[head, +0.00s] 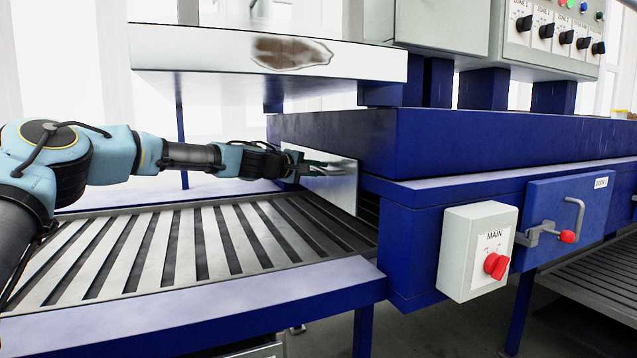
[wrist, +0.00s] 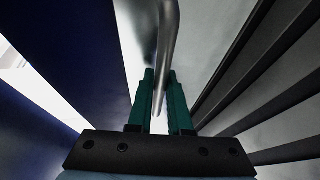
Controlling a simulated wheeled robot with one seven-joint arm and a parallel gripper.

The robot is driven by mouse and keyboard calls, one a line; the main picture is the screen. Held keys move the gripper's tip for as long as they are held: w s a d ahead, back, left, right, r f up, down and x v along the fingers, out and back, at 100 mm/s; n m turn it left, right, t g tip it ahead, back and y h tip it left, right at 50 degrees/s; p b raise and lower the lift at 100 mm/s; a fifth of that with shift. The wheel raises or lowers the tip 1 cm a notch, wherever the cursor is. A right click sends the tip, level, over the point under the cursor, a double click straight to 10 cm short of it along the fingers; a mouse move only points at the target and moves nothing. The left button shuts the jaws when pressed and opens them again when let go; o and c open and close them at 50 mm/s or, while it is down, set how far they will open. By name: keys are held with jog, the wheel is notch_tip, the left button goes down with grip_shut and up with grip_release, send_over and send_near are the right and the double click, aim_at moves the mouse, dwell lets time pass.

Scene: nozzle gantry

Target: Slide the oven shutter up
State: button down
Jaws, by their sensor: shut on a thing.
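The oven shutter (head: 335,188) is a plain grey metal plate at the mouth of the blue oven, above the end of the slatted conveyor. In the wrist view, its pale metal face (wrist: 222,50) fills the upper middle. My gripper (head: 308,170) is at the shutter's front face. In the wrist view, the teal fingers of my gripper (wrist: 160,95) are closed around a curved metal bar, the shutter handle (wrist: 168,40). The handle passes between the fingers. The shutter's lower edge is close to the conveyor slats; whether they touch I cannot tell.
The slatted conveyor (head: 200,243) runs under my arm to the oven (head: 480,140). A white hood with a brown stain (head: 290,52) overhangs above. A grey MAIN switch box (head: 480,250) and a blue door with a red-knobbed latch (head: 568,218) are at the right.

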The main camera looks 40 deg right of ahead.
notch_tip(320, 180, up, 3)
jog(key=shift+r, duration=0.2)
jog(key=c, duration=0.8)
grip_release()
jog(key=shift+f, duration=0.1)
jog(key=shift+c, duration=0.2)
jog(key=a+r+b, duration=0.2)
jog(key=a+b, duration=0.1)
jog(key=a, duration=0.7)
jog(key=shift+s+a+b, duration=0.15)
jog(key=shift+a+b, duration=0.15)
jog(key=shift+b, duration=0.05)
